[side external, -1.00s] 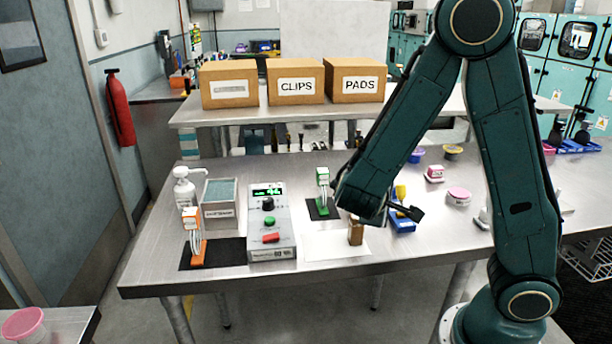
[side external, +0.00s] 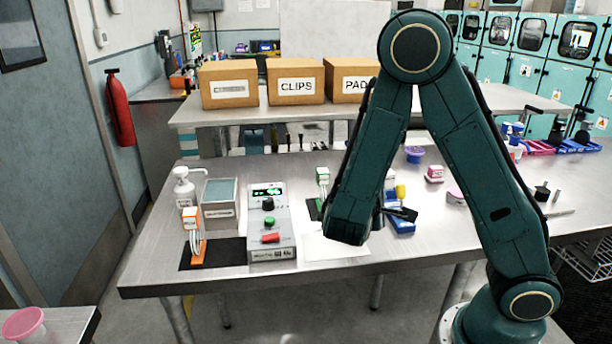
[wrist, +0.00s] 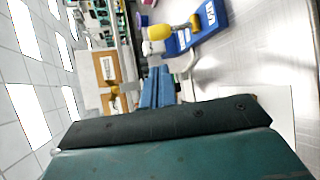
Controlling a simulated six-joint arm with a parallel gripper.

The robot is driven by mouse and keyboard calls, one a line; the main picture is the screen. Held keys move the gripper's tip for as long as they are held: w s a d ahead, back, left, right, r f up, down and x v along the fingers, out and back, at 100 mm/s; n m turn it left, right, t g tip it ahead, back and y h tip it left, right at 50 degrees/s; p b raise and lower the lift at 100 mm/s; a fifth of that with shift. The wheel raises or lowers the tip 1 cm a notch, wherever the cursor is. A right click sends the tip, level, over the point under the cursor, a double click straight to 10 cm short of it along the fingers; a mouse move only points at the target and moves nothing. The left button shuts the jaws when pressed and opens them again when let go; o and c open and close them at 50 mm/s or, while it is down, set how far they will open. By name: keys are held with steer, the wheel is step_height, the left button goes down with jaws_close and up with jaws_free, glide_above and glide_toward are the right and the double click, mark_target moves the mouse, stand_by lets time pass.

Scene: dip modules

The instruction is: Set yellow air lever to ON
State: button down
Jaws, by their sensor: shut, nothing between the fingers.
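The yellow air lever (side external: 401,191) stands on a blue base (side external: 402,228) right of the white sheet, partly hidden by my arm. In the wrist view its yellow handle (wrist: 158,33) and the blue base (wrist: 208,30) with a white label show at the top. My gripper (wrist: 157,72) is shut with nothing between its fingers. In the wrist view its fingertips appear just below the yellow handle; I cannot tell whether they touch it. The lever's exact setting cannot be read.
A control box (side external: 269,228) with a green display stands left of the white sheet (side external: 335,247). An orange lever module (side external: 195,235) and a green-and-white one (side external: 322,178) stand nearby. Pink (side external: 434,173) and purple (side external: 414,154) items lie farther back. The front table edge is clear.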

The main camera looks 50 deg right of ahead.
steer(key=shift+x, duration=4.95)
steer(key=shift+s+a+r, duration=0.3)
steer(key=shift+s+a, duration=0.6)
steer(key=shift+s, duration=0.05)
step_height(320, 180, up, 8)
steer(key=a, duration=0.2)
steer(key=shift+s+a, duration=0.15)
steer(key=shift+a, duration=0.25)
